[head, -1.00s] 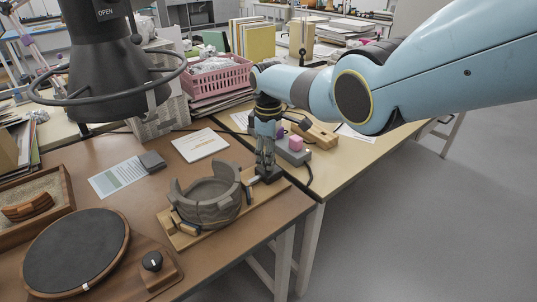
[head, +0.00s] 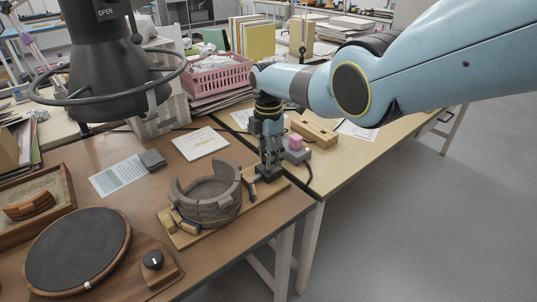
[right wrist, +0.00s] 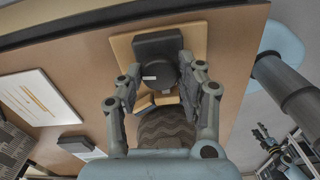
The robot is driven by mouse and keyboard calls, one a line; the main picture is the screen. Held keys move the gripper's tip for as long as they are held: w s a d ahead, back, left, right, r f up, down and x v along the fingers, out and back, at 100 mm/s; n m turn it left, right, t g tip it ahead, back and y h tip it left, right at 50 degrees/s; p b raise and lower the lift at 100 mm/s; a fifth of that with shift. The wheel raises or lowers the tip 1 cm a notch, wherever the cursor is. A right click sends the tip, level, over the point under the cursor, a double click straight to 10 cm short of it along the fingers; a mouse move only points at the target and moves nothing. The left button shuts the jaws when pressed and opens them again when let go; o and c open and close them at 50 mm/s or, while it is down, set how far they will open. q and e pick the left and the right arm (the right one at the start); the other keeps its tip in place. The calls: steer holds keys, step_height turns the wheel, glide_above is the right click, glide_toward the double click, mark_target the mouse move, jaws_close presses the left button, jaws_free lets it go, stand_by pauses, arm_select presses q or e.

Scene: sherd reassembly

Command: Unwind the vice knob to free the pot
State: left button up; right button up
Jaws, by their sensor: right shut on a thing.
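The grey pot (head: 208,199), with an open gap in its raised wall, sits upright in the vice on a pale wooden board (head: 183,240). Wooden jaws press near its sides. My right gripper (head: 268,170) points down at the vice's far right end, beside the pot. In the right wrist view its fingers (right wrist: 160,72) close around the dark round vice knob (right wrist: 187,76), in front of a black block (right wrist: 156,44). The pot's wavy brown-grey surface (right wrist: 168,128) shows just below. In the head view the fingers mostly hide the knob. My left gripper is in neither view.
A dark turntable (head: 78,250) with a black control knob (head: 152,260) stands front left. A sand tray (head: 60,183) holds brown sherds. A dark ringed fixture (head: 115,70) hangs at upper left. A pink basket (head: 217,78) stands behind. A white booklet (head: 200,143) lies behind the pot.

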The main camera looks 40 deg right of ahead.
steer(key=shift+w+r+n, duration=0.1)
steer(key=shift+n, duration=0.5)
steer(key=o, duration=1.2)
steer(key=shift+c, duration=0.2)
step_height(320, 180, up, 12)
